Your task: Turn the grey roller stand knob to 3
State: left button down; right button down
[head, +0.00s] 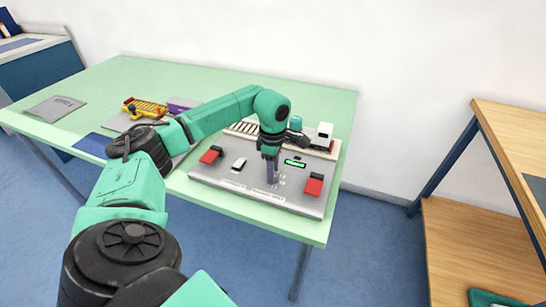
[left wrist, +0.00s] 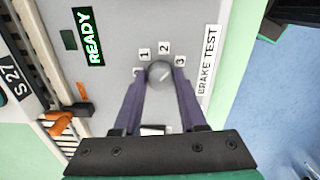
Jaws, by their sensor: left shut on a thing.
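The grey roller stand knob (left wrist: 159,72) is round and sits on a light grey panel (head: 222,173). Labels 1 (left wrist: 145,55), 2 (left wrist: 163,48) and 3 (left wrist: 180,61) arc around it, and another label at its left is partly covered. A pale line on the knob slants to the upper right, roughly between 2 and 3; the exact setting is hard to tell. My left gripper (head: 272,182) points down at the panel. In the left wrist view its purple fingers (left wrist: 159,78) are shut on the knob's two sides. The knob is hidden in the head view.
A green READY display (left wrist: 90,36) and a BRAKE TEST label (left wrist: 208,60) flank the knob. A wooden shelf (head: 510,140) stands right.

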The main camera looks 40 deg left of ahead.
pick_arm(q)
jog(key=shift+w+r+m, duration=0.1)
jog(key=shift+m, duration=1.8)
jog(key=shift+c, duration=2.3)
grip_release()
notch_tip(320, 180, up, 14)
jog(key=shift+r, duration=0.25)
